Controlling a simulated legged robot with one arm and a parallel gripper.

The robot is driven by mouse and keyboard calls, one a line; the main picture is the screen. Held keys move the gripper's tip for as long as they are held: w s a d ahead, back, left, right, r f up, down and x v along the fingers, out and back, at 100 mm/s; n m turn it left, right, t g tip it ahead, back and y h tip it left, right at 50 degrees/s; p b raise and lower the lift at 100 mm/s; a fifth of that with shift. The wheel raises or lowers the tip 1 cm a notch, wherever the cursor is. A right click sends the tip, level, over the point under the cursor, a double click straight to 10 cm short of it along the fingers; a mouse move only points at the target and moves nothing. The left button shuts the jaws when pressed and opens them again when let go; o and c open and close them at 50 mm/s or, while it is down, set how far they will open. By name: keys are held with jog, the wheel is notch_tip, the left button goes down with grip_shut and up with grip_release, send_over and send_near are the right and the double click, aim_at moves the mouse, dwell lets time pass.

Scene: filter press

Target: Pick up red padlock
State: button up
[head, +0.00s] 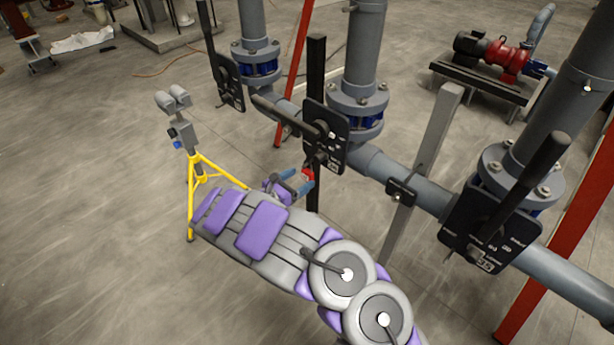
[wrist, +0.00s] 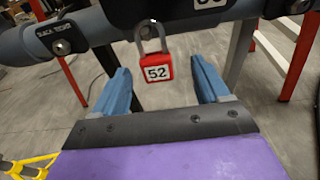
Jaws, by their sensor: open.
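The red padlock (wrist: 154,67) has a grey shackle and a white label reading 52. In the wrist view it hangs below the horizontal pipe, and its shackle goes up to a black plate. In the head view the padlock (head: 308,175) is a small red patch below the middle black valve plate, partly hidden by my gripper. My gripper (wrist: 160,85) is open, with one blue finger on each side of the padlock and a gap visible on both sides. In the head view my gripper (head: 296,181) is close to the padlock. How far the fingertips reach around it is hard to tell.
A grey horizontal pipe (head: 375,164) runs behind the padlock. The middle valve plate (head: 325,132) with its black handle and a dark upright post (head: 315,75) stand close by. A yellow tripod stand (head: 204,177) is left of my arm.

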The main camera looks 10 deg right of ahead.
aim_at(305, 174)
jog(key=x, duration=0.2)
jog(key=b+x, duration=0.1)
jog(key=x, duration=0.1)
jog(key=shift+w+a+f+b, duration=0.1)
jog(key=shift+w+a+b, duration=0.1)
jog(key=shift+w+b, duration=0.15)
jog(key=shift+w+d, duration=0.35)
jog(key=shift+d, duration=0.2)
jog(key=shift+c, duration=0.2)
jog(key=c, duration=1.1)
